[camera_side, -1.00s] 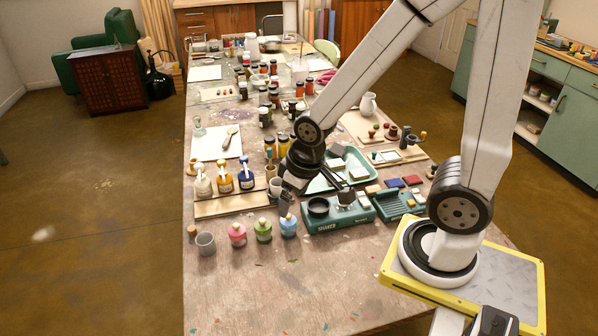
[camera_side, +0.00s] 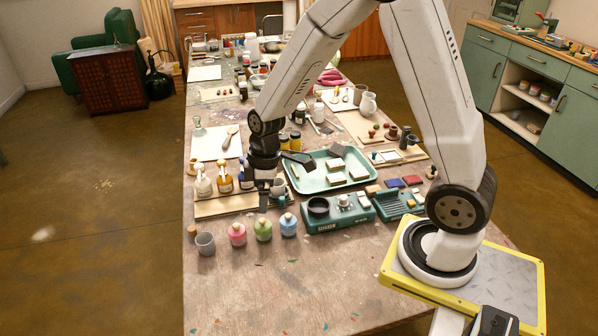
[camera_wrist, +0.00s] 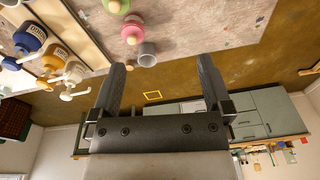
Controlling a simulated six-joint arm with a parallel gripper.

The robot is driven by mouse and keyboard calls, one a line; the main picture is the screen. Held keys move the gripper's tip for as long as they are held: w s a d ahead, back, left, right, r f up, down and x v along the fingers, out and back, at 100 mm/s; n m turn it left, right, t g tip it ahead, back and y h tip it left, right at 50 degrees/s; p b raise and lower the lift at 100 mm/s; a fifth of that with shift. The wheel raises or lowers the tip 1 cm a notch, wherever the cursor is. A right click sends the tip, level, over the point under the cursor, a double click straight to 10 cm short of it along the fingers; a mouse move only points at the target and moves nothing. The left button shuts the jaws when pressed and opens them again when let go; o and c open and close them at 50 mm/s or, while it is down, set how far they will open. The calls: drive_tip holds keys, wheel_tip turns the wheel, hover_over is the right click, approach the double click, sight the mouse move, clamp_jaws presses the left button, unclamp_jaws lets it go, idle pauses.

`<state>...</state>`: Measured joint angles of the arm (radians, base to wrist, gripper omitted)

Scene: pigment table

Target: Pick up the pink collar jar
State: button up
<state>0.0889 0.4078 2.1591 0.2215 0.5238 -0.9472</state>
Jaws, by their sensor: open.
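The pink collar jar (camera_side: 237,235) stands upright near the front of the table, between a grey cup (camera_side: 205,244) and the green jar (camera_side: 263,229). A blue jar (camera_side: 288,224) stands right of the green one. My gripper (camera_side: 273,201) is above the table, behind and to the right of the pink jar, apart from it. In the wrist view my gripper (camera_wrist: 160,75) is open with nothing between its fingers. There the pink jar (camera_wrist: 133,31) is at the upper left, beyond the fingertips, beside the grey cup (camera_wrist: 147,55).
Several pump bottles (camera_side: 224,179) stand on a wooden board (camera_side: 226,207) left of my gripper. A teal scale (camera_side: 330,222) and a green tray (camera_side: 309,184) are to the right. The table front (camera_side: 270,290) is mostly clear.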

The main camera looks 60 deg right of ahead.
drive_tip(key=w+d+f+n+y, duration=0.1)
drive_tip(key=w+f+n, duration=0.4)
drive_tip(key=n+g+y, duration=0.1)
drive_tip(key=n+y, duration=0.1)
drive_tip(key=n, duration=0.4)
approach(238, 235)
wheel_tip(238, 235, down, 3)
drive_tip(key=shift+w+d+f+n, duration=0.2)
drive_tip(key=shift+w+f+n, duration=0.2)
drive_tip(key=shift+w+f, duration=0.2)
drive_tip(key=shift+x, duration=1.25)
drive_tip(key=shift+x, duration=2.65)
drive_tip(key=shift+w, duration=0.1)
